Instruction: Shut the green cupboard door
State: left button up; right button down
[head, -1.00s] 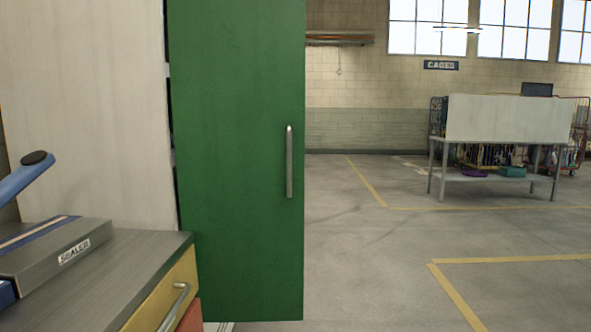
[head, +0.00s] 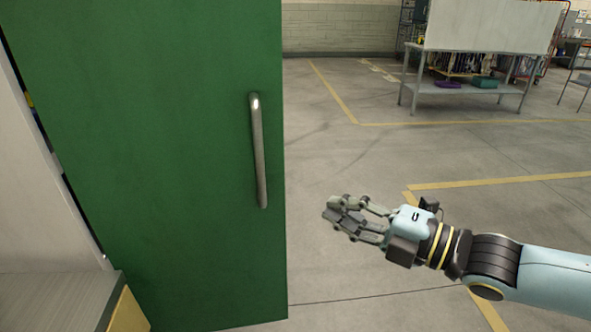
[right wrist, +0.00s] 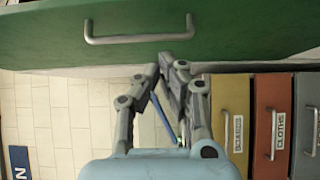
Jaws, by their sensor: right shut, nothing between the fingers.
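The green cupboard door (head: 170,150) stands ajar in the left half of the head view, with a dark gap along its left side by the pale cupboard side (head: 40,190). Its upright metal handle (head: 258,150) is near its right edge. My right gripper (head: 331,211) is right of the door and lower than the handle, shut and empty, apart from the door in this picture. In the right wrist view the green door (right wrist: 230,30) and its handle (right wrist: 139,37) lie ahead of the shut fingertips (right wrist: 166,66). My left gripper is not in view.
A grey worktop (head: 60,295) with a yellow drawer (head: 128,312) stands at lower left; the wrist view shows yellow, red and grey drawers marked with labels. A grey table (head: 470,60) stands far back. The floor right of the door is clear.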

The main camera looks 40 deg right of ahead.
jog(key=b, duration=0.3)
send_near(267, 169)
jog(key=s+a, duration=0.2)
jog(key=s, duration=0.1)
pick_arm(q)
jog(key=p, duration=0.3)
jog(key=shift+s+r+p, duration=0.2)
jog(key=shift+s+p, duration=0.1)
jog(key=shift+p, duration=0.1)
pick_arm(e)
jog(key=w, duration=0.8)
jog(key=shift+d, duration=0.15)
